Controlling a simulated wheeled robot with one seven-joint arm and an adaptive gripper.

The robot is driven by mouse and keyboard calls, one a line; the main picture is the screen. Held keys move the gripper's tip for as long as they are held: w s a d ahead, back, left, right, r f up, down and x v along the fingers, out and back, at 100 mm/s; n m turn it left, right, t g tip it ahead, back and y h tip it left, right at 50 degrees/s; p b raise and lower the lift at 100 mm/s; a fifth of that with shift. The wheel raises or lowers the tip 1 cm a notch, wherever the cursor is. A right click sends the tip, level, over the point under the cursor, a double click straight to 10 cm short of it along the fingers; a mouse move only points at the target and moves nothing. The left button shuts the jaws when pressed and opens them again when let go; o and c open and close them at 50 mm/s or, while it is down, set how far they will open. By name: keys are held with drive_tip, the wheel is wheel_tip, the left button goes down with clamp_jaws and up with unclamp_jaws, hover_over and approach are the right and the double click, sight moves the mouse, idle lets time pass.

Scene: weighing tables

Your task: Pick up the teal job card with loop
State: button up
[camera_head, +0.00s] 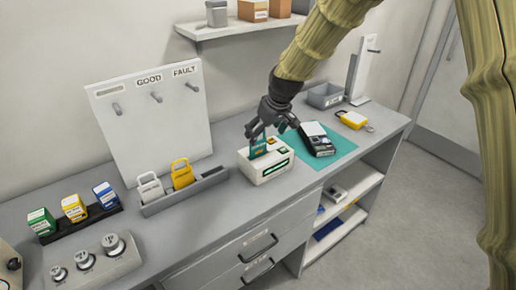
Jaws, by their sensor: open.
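The teal job card (258,148) stands in the top of a white box-like device (270,172) on the grey bench. Its lower part is hidden in the device, and its loop cannot be made out. My gripper (271,132) is open, pointing down just above the device. One finger is close to the card's top edge; I cannot tell whether it touches. Nothing shows held between the fingers.
A black device (317,139) lies right of the card on a teal mat (335,159). A rack (186,193) holds white and yellow looped cards. A pegboard (150,125) stands behind. A yellow looped item (352,119) and a grey bin (325,95) are farther right.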

sight(259, 143)
drive_tip(key=shift+x, duration=1.15)
drive_tip(key=shift+w+a+f+p, duration=0.2)
drive_tip(key=shift+f+p, duration=0.3)
drive_tip(key=shift+p, duration=0.1)
drive_tip(key=p+x, duration=0.1)
drive_tip(key=x, duration=0.1)
drive_tip(key=shift+w+a+f, duration=0.1)
drive_tip(key=shift+a+f, duration=0.2)
drive_tip(key=shift+p+x, duration=0.5)
drive_tip(key=shift+x, duration=0.4)
drive_tip(key=c, duration=1)
